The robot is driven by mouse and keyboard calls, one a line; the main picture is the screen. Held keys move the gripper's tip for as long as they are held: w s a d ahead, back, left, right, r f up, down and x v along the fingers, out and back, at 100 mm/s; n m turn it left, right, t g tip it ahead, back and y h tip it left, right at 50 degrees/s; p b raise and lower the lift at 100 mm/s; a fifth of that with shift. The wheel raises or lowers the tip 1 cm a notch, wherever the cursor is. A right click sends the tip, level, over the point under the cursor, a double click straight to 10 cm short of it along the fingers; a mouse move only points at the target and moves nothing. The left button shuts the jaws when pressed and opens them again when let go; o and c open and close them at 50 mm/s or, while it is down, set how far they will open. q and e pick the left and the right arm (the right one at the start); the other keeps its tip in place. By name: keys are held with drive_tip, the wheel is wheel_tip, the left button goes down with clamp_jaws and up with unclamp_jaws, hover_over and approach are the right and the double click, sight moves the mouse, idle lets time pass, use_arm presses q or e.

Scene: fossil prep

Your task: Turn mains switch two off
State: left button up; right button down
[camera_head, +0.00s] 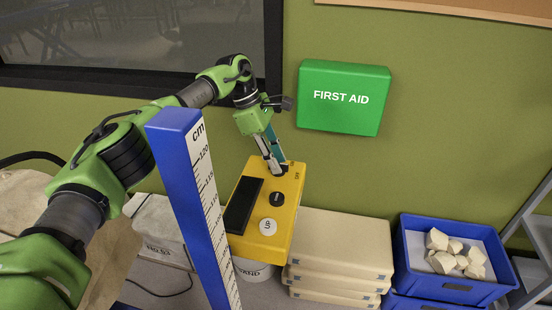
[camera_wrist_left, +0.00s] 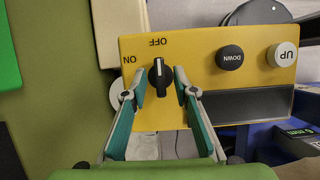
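A yellow control box (camera_head: 249,247) with a black rotary knob shows in the head view; my left gripper (camera_head: 277,166) reaches its far end and partly hides the knob. In the left wrist view the yellow box (camera_wrist_left: 205,50) fills the middle. Its black rotary knob (camera_wrist_left: 160,78) has a white line at the end nearest the OFF label; the ON label is to its left. My left gripper (camera_wrist_left: 160,87) has one finger on each side of the knob, with fingers apart; I cannot tell whether they touch it. No number two marking is legible. My right gripper is out of view.
The box also bears a black DOWN button (camera_wrist_left: 230,57) and a white UP button (camera_wrist_left: 283,55). A blue centimetre post (camera_head: 180,180) stands in front of my left arm. A first aid box (camera_head: 343,97) hangs on the wall. Beige slabs (camera_head: 345,245) and a blue crate (camera_head: 405,262) are right.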

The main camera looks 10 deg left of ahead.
use_arm(q)
drive_tip(key=v, duration=1.2)
